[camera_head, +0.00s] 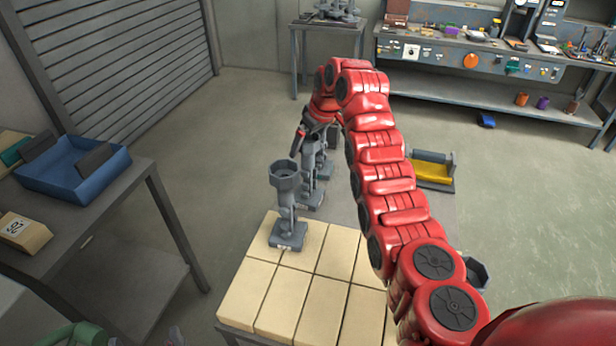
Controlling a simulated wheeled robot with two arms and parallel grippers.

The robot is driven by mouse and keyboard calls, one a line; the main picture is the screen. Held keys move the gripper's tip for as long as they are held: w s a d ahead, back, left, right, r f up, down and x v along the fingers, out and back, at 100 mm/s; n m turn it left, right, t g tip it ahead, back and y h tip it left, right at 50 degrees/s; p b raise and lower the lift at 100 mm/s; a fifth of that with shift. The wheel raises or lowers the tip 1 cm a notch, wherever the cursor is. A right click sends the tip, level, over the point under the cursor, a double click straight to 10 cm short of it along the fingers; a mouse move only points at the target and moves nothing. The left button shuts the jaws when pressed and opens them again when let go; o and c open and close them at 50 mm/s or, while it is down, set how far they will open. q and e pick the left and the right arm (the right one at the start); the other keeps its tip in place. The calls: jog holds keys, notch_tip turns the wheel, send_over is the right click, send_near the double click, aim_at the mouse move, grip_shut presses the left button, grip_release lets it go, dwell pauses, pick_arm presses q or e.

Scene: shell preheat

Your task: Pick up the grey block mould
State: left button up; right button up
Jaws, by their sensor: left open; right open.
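Several grey cast pieces, each with a cup on a stem and a square base, stand in a row. The nearest grey piece (287,205) is upright on the pale block-topped table (265,283). Others (311,178) stand just behind it, partly hidden by one another. I cannot tell which is the grey block mould. My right arm comes in from the lower right and arches over the table. My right gripper (312,135) is small in view, open, at or just above the rear grey pieces; contact is unclear. My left gripper is not in view.
A dark table on the left holds a blue tray (58,183) and a tan block (22,232). A grey and yellow item (433,170) lies right of my arm. A grey cup-like part (475,272) shows beside the arm. A workbench (490,58) stands behind open floor.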

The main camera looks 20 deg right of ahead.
jog(key=shift+x, duration=1.25)
grip_shut()
